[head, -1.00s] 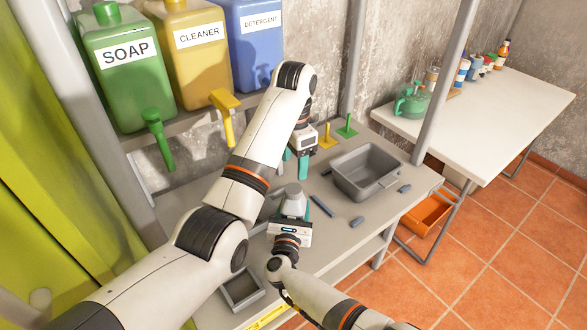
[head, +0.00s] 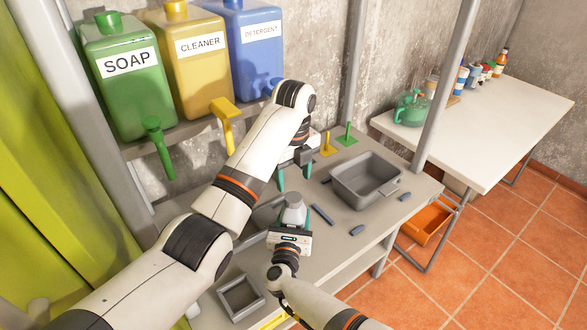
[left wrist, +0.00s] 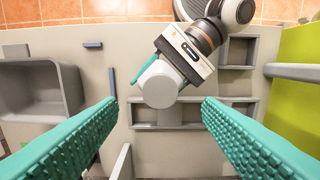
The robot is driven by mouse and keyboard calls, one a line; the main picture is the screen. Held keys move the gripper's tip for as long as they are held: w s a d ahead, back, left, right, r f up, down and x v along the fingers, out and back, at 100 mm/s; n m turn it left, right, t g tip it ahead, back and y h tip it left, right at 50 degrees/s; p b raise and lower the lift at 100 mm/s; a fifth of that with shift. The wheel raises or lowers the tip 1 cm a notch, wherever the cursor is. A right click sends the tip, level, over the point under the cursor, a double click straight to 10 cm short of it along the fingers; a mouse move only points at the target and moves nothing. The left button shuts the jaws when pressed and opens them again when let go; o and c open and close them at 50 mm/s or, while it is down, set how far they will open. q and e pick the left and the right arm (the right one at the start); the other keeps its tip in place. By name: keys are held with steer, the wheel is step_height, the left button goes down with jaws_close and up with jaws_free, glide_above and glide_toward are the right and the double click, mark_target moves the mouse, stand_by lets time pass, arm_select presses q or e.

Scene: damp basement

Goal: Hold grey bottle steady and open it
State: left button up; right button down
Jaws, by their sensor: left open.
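The grey bottle (head: 293,213) stands upright on the grey workbench, its pale round cap on top. In the left wrist view the cap (left wrist: 160,84) shows from above, midway between my left fingers. My right gripper (head: 292,222) reaches in from the front with teal fingers at the bottle's sides, and looks shut on it. My left gripper (head: 294,175) is open and empty, pointing down above and slightly behind the bottle, apart from the cap.
A grey bin (head: 366,180) stands right of the bottle, with several small grey pieces (head: 357,230) near it. A small grey tray (head: 241,294) lies at the front. Green and yellow upright pegs (head: 327,147) stand behind. SOAP, CLEANER and DETERGENT containers (head: 186,48) sit on the shelf above.

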mark_target(294, 197)
arm_select(q)
steer(key=shift+f, duration=3.15)
steer(key=c, duration=1.1)
steer(key=n, duration=0.5)
steer(key=shift+n, duration=0.4)
steer(key=n, duration=0.8)
steer(key=shift+r+n, duration=0.1)
steer(key=shift+n, duration=0.3)
steer(key=n, duration=0.5)
steer(key=shift+n, duration=0.3)
